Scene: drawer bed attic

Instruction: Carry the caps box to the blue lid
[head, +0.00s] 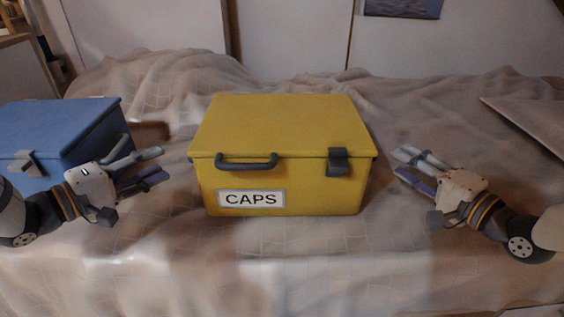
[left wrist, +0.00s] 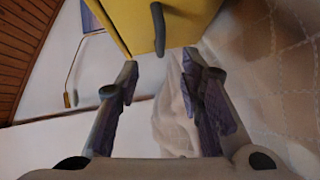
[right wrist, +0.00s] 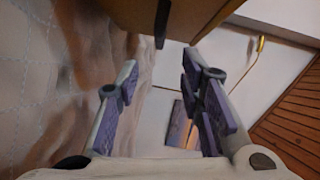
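The yellow caps box (head: 276,127) has a white CAPS label, a dark front handle and a dark latch. It sits upright on the bed in the middle of the head view. The blue box with its blue lid (head: 58,118) stands at the far left, partly hidden by my left arm. My left gripper (head: 160,163) is open and empty, left of the caps box and apart from it. The caps box also shows in the left wrist view (left wrist: 180,18). My right gripper (head: 402,164) is open and empty, right of the caps box, which shows in the right wrist view (right wrist: 185,15).
The beige blanket (head: 285,260) is rumpled, with free room in front of the caps box. A pale flat panel (head: 530,125) is at the right edge. A white wall stands behind the bed.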

